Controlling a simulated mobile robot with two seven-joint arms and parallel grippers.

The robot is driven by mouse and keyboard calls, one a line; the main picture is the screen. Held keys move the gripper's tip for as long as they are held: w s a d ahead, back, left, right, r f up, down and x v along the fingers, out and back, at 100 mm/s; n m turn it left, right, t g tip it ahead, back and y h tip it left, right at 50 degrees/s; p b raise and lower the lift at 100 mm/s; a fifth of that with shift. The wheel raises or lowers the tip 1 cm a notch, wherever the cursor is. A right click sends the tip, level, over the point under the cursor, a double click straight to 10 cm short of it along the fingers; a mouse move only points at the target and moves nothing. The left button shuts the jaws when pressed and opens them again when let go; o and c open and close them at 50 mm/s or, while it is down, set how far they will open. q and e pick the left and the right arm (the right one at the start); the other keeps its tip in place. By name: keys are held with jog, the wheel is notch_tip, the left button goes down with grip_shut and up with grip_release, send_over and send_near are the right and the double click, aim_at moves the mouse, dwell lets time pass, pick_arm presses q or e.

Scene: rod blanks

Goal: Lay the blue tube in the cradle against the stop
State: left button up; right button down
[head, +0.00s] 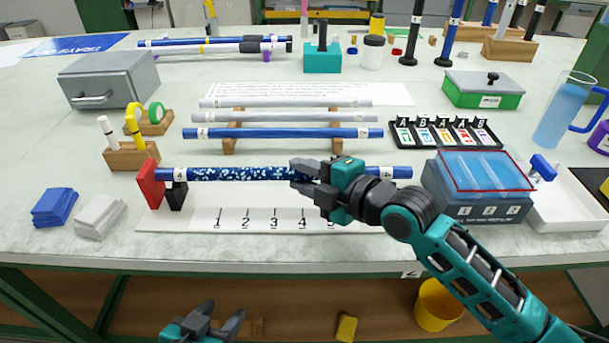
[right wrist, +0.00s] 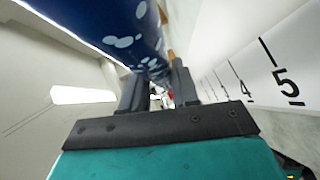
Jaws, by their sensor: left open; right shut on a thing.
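The blue tube (head: 240,174) has a white-speckled middle and white end labels. It lies level over the white numbered cradle board (head: 150,222). Its left end is at the red stop (head: 149,184), just above or in the black support (head: 176,195); I cannot tell whether it touches either. My right gripper (head: 305,178) is shut on the tube right of its middle. In the right wrist view the fingers (right wrist: 157,92) are at the speckled tube (right wrist: 140,30). The right-hand support is hidden behind my gripper. My left gripper (head: 215,318) is open and empty, low before the table edge.
Behind, a wooden rack (head: 228,146) holds a plain blue tube (head: 290,133) and two grey ones. Blue and grey cloths (head: 54,207) lie left of the board.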

pick_arm(q)
jog(key=shift+f, duration=0.2)
pick_arm(e)
jog(key=shift+s+a+f+g, duration=0.1)
jog(key=shift+s+f+g, duration=0.05)
jog(key=shift+f, duration=0.4)
jog(key=shift+s+f+g, duration=0.15)
jog(key=shift+f, duration=0.35)
jog(key=c, duration=0.8)
grip_release()
pick_arm(q)
jog(key=shift+s+f, duration=0.15)
jog(key=shift+s, duration=0.05)
pick_arm(e)
jog(key=shift+s+d, duration=0.1)
jog(key=shift+d, duration=0.2)
jog(key=v, duration=0.3)
jog(key=r+p+v, duration=0.1)
jog(key=v, duration=0.7)
jog(key=shift+r, duration=0.35)
pick_arm(q)
jog(key=shift+a+r, duration=0.2)
jog(key=shift+a, duration=0.05)
pick_arm(e)
jog(key=shift+s+d+r, duration=0.3)
jog(key=shift+s+d, duration=0.05)
jog(key=shift+d, duration=0.1)
